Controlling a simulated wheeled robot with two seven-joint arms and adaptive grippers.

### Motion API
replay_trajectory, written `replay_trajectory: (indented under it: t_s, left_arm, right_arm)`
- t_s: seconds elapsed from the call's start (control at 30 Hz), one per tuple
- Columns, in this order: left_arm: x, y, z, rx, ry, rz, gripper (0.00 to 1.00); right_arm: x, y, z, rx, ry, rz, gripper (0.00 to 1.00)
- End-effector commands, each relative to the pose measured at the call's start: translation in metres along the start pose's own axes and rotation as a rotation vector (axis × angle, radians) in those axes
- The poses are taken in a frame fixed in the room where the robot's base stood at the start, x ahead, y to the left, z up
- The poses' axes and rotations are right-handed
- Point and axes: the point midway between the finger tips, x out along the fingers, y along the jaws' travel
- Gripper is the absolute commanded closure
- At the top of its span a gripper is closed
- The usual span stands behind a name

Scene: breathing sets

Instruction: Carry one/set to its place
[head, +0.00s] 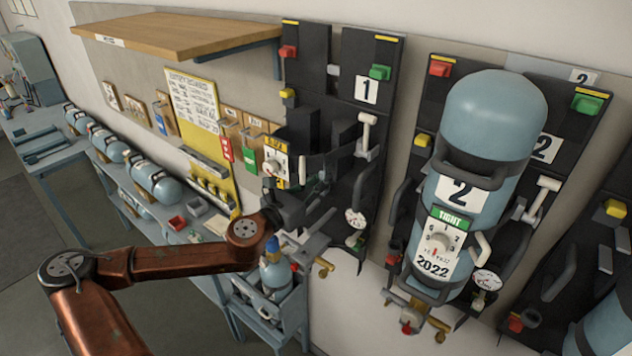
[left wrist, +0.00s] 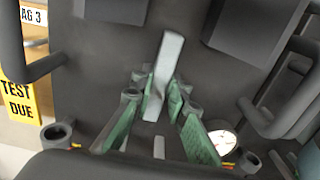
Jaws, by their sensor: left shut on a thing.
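My left gripper (head: 318,182) is in front of the black backplate of bay 1 (head: 338,75), which bears a white "1" card (head: 367,89). In the left wrist view, its green-padded fingers (left wrist: 160,108) are shut on a pale grey bar (left wrist: 168,62) in front of a black plate (left wrist: 105,55). I cannot tell what the bar belongs to; the gripper hides much of it. No blue cylinder shows in bay 1. A gauge (head: 355,218) sits low right of the gripper. My right gripper is not in view.
Set 2 (head: 492,112), a blue cylinder, hangs in the bay to the right. A wooden shelf (head: 175,35) juts out above left. Several blue cylinders lie on the left bench (head: 38,142).

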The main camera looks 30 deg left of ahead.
Motion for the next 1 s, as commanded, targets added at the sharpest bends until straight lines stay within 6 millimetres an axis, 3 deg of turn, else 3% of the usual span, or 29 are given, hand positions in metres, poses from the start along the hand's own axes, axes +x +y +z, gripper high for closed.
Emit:
replay_trajectory:
  t_s: [0.03, 0.43, 0.8, 1.0]
  left_arm:
    - [0.003, -0.001, 0.006, 0.004, -0.014, -0.002, 1.00]
    - [0.016, 0.001, -0.001, 0.002, -0.013, 0.002, 1.00]
    - [0.041, -0.001, -0.015, 0.002, -0.012, 0.000, 1.00]
    - [0.043, -0.002, -0.019, 0.004, -0.012, -0.001, 1.00]
  right_arm:
    - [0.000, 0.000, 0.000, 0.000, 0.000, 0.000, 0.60]
    - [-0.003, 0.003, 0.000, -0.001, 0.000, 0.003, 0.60]
    - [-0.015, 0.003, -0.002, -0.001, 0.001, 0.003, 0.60]
    - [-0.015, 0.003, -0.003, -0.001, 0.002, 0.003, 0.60]
